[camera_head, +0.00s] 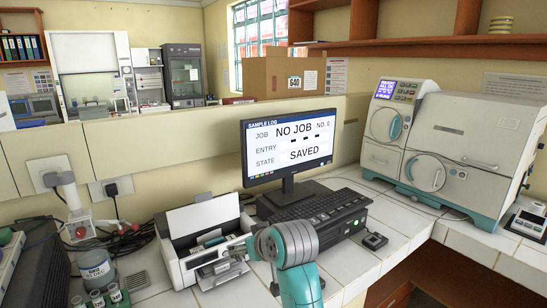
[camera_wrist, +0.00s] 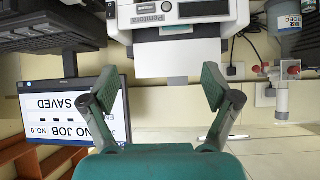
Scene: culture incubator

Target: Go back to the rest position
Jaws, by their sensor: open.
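My gripper (camera_wrist: 158,88) is open, with its two teal-padded fingers wide apart and nothing between them in the wrist view. In the head view my teal and grey arm reaches up from the bottom middle, in front of the white printer (camera_head: 185,245). The gripper's fingers are hard to make out there against the printer. The printer also shows in the wrist view (camera_wrist: 150,22), beyond the fingers, with a pale sheet or tray sticking out. I cannot tell how far the fingertips are from it.
A monitor (camera_head: 290,143) reads "NO JOB" and "SAVED", with a keyboard (camera_head: 300,208) before it. A white and teal machine (camera_head: 465,140) with round doors stands right. A labelled bottle (camera_head: 96,268) and small vials (camera_head: 114,294) stand left.

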